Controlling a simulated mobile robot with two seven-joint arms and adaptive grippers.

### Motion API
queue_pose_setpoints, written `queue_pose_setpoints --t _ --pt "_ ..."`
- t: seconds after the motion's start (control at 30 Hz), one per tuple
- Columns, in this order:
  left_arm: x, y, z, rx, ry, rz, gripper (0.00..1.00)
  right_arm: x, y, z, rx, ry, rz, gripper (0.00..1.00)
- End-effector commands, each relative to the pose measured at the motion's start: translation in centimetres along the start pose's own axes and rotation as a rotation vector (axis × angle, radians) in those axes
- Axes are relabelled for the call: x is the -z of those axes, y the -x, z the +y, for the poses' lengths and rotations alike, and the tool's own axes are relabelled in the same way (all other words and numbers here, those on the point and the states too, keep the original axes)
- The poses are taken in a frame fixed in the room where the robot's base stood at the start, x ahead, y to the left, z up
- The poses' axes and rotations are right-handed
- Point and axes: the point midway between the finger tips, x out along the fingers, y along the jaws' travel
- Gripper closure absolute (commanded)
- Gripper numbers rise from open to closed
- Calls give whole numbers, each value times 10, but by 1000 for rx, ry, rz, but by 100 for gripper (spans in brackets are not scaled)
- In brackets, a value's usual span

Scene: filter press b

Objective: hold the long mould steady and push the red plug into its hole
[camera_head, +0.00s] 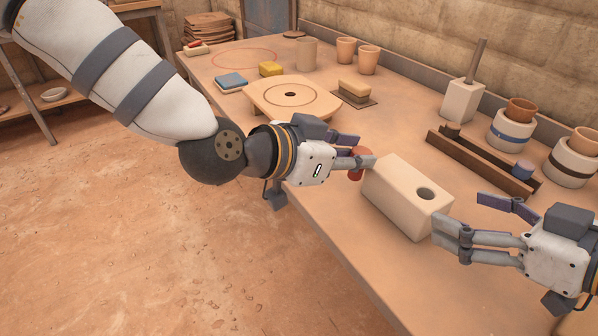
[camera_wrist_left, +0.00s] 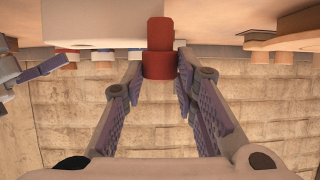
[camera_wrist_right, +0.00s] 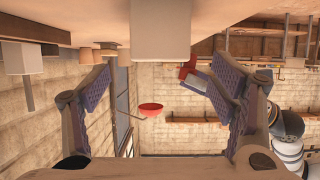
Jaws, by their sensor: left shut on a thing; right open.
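The long mould (camera_head: 400,190) is a pale block lying on the bench, with a dark round hole (camera_head: 426,194) in its top towards the right end. My left gripper (camera_head: 360,152) is shut on the red plug (camera_head: 357,168), beside the mould's left end; the fingers partly hide it. The left wrist view shows the plug (camera_wrist_left: 159,65) between the fingertips. My right gripper (camera_head: 462,217) is open at the mould's right end, one fingertip overlapping its near corner; I cannot tell whether they touch. In the right wrist view the mould (camera_wrist_right: 160,35) is ahead, between the spread fingers.
A round-topped board (camera_head: 292,95) lies behind my left gripper. A dark long tray (camera_head: 480,165), a white block with a rod (camera_head: 462,101) and banded pots (camera_head: 510,132) stand at the back right.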

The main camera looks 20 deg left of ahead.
Motion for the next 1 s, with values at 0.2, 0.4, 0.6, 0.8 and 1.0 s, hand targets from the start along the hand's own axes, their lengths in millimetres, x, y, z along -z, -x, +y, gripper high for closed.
queue_pose_setpoints --t 0.2,0.4,0.6,0.8,1.0 --pt "93 -6 60 -265 -110 84 98 0 0 0 0 0 0 22" --pt "141 9 87 -406 -153 124 98 0 0 0 0 0 0 22" --pt "146 11 90 -422 -158 125 98 -1 -23 -1 4 3 -3 22" --pt "145 11 90 -421 -158 125 98 -1 -73 -1 2 3 -2 22" --pt "145 11 90 -421 -157 125 98 -1 -109 0 1 2 -2 22"
